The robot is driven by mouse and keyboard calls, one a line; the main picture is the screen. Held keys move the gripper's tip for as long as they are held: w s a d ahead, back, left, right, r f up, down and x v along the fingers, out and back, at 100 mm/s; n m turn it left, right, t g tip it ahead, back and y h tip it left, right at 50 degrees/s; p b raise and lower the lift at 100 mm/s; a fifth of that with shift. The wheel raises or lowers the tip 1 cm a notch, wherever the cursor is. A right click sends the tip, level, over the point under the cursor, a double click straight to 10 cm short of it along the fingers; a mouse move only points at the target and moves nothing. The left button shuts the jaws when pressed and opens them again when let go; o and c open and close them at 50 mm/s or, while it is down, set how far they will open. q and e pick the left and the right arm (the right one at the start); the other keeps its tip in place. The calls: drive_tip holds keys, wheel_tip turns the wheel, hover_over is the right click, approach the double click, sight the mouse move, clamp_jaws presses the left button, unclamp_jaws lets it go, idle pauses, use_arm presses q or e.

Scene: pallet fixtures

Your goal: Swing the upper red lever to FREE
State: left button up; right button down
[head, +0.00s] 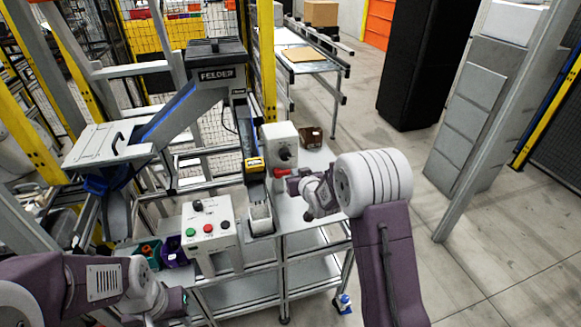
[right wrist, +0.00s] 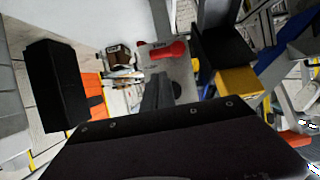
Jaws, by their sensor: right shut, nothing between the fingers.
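A red lever (head: 281,172) sits low on the front of a light grey box (head: 276,133) that also carries a black knob. In the right wrist view the red lever (right wrist: 168,50) lies roughly sideways across a grey panel, with a small label beside it that is too small to read surely. My right gripper (head: 294,184) is close to the lever, just below and right of it in the head view. In the right wrist view its fingers (right wrist: 157,92) are shut and empty, pointing towards the panel; contact cannot be told. My left gripper (head: 178,302) is low at the left, its fingers unclear.
A control box (head: 208,222) with coloured buttons stands left of the lever box. A brown box (head: 311,137) sits behind on the bench. Green and purple bins (head: 174,252) lie near my left arm. A black cabinet (head: 425,65) stands at the back right; the floor there is clear.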

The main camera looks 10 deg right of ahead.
sight(287, 165)
drive_tip(key=p+x, duration=0.1)
drive_tip(key=x, duration=0.6)
drive_tip(key=shift+p, duration=0.35)
drive_tip(key=shift+a+r, duration=0.1)
drive_tip(key=shift+a, duration=0.05)
